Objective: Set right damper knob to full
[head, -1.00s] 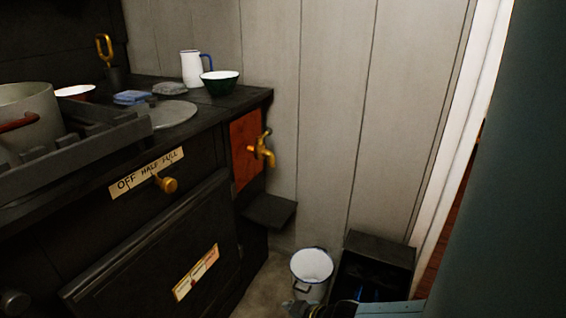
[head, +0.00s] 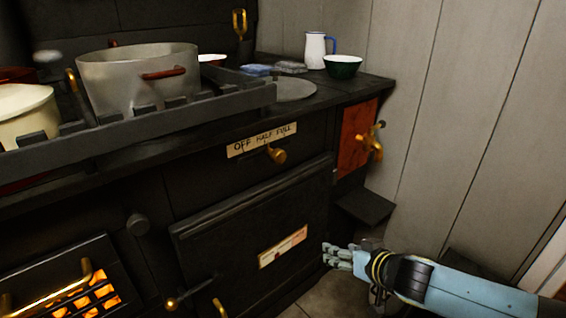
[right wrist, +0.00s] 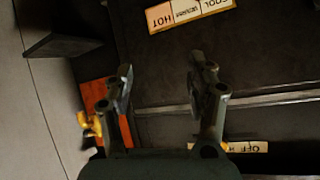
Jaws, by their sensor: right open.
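The right damper knob (head: 277,155) is a small brass knob on the dark stove front, just under a cream label (head: 262,140) reading OFF, HALF, FULL. Which mark it points to I cannot tell. My right gripper (head: 338,256) is open and empty, low in front of the stove, below and to the right of the knob and apart from it. In the right wrist view the two fingers (right wrist: 165,78) stand apart with dark stove front between them. Part of the label shows there at the bottom (right wrist: 232,147); the knob does not show. My left gripper is out of view.
A brass tap (head: 370,143) on a copper panel sticks out at the stove's right, above a small dark ledge (head: 366,206). The oven door (head: 215,245) lies below the knob. A grey pot (head: 138,85) stands behind a rail. A fire grate (head: 75,290) glows lower left.

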